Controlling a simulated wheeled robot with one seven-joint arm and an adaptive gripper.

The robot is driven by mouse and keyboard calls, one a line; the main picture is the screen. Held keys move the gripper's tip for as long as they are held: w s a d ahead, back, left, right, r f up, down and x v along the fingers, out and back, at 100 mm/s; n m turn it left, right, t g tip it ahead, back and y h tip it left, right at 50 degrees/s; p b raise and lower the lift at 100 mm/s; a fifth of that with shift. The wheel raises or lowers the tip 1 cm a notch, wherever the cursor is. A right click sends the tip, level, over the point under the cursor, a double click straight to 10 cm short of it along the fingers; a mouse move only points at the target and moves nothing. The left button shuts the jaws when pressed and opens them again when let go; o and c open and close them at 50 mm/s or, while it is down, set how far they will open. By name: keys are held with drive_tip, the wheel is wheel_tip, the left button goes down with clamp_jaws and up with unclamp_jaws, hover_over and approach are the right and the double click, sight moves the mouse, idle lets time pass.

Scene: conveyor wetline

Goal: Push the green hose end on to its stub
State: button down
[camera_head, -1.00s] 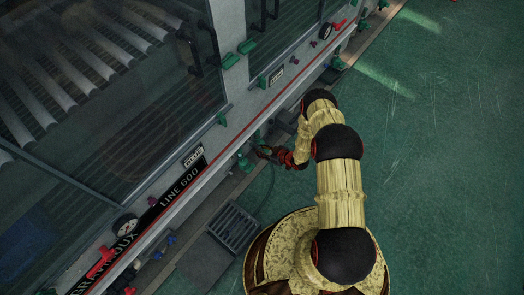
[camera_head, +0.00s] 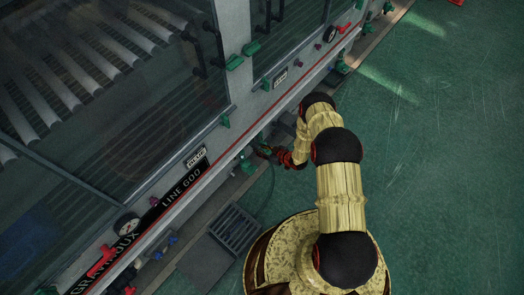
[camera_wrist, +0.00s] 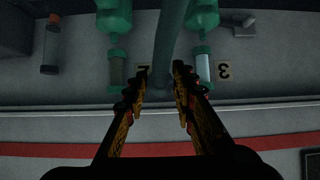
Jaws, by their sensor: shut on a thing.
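My gripper (camera_wrist: 157,88) is shut on a green-grey hose (camera_wrist: 171,35) in the wrist view. The hose runs from the top of the picture down between the two fingers. Its end is near the fingertips and hard to make out against the grey panel. I cannot tell whether it touches a stub.
Green fittings hang left (camera_wrist: 117,18) and right (camera_wrist: 203,14) of the hose, with short tubes below. Number plates (camera_wrist: 223,71) mark the panel. A floor grate (camera_head: 234,228) lies in front of the machine. Green floor (camera_head: 430,180) is clear at the right.

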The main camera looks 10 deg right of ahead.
drive_tip(key=shift+w+a, duration=0.25)
drive_tip(key=shift+w, duration=0.1)
drive_tip(key=c, duration=1.5)
unclamp_jaws()
drive_tip(key=shift+o, duration=0.5)
drive_tip(key=v, duration=1.2)
